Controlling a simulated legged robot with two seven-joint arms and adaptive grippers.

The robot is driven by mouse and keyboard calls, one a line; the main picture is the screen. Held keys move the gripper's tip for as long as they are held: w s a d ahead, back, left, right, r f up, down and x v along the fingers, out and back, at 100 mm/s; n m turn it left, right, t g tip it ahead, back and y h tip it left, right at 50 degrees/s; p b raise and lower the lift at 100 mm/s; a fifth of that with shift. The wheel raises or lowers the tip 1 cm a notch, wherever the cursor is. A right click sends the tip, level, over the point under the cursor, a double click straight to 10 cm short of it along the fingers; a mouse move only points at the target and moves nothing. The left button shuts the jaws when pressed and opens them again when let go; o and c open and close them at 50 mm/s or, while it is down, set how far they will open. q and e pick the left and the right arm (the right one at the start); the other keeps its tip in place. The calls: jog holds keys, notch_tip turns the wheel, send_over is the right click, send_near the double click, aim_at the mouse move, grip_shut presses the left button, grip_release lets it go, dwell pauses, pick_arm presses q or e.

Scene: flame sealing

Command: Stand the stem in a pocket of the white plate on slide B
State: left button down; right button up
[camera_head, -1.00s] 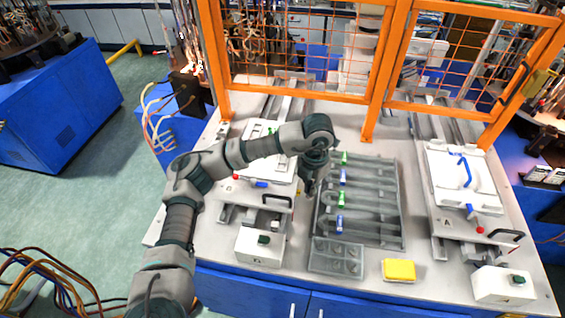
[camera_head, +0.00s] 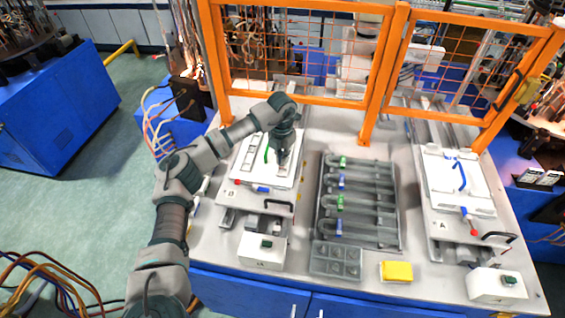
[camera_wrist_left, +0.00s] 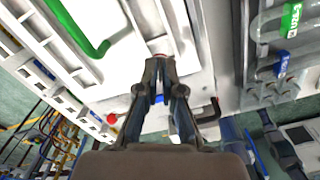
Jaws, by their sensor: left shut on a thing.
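The white plate (camera_head: 249,171) lies on slide B, left of the dark tray, with long pockets in its top. It fills the upper left of the left wrist view (camera_wrist_left: 125,68). A green bent piece (camera_head: 266,150) stands at the plate, and it also shows in the left wrist view (camera_wrist_left: 76,28). My left gripper (camera_head: 282,163) points down over the plate's right part. In the left wrist view its fingers (camera_wrist_left: 160,62) are closed together on the stem, which is almost wholly hidden. I cannot tell whether the stem touches the plate. My right gripper is out of view.
A grey tray (camera_head: 322,205) with U-shaped pieces and green and blue tags lies right of the plate. A small compartment box (camera_head: 336,261) and a yellow block (camera_head: 396,271) are in front. Slide A with its white plate (camera_head: 436,190) is at right. An orange mesh fence (camera_head: 368,110) stands behind.

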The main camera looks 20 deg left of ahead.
pick_arm(q)
jog(key=f, duration=0.2)
jog(key=f+p, duration=0.1)
jog(key=shift+s+a+f, duration=0.1)
jog(key=shift+a+f, duration=0.05)
jog(key=shift+a, duration=0.1)
jog(key=shift+s+d+f, duration=0.1)
jog(key=shift+s+d, duration=0.05)
jog(key=shift+d, duration=0.2)
jog(key=c, duration=1.4)
grip_release()
jog(key=shift+d, duration=0.1)
jog(key=shift+o, duration=0.4)
jog(key=shift+w+d, duration=0.1)
jog(key=shift+w, duration=0.15)
notch_tip(320, 180, up, 12)
jog(key=b, duration=0.2)
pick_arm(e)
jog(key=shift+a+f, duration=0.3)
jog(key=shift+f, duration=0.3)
pick_arm(q)
jog(key=shift+a, duration=0.4)
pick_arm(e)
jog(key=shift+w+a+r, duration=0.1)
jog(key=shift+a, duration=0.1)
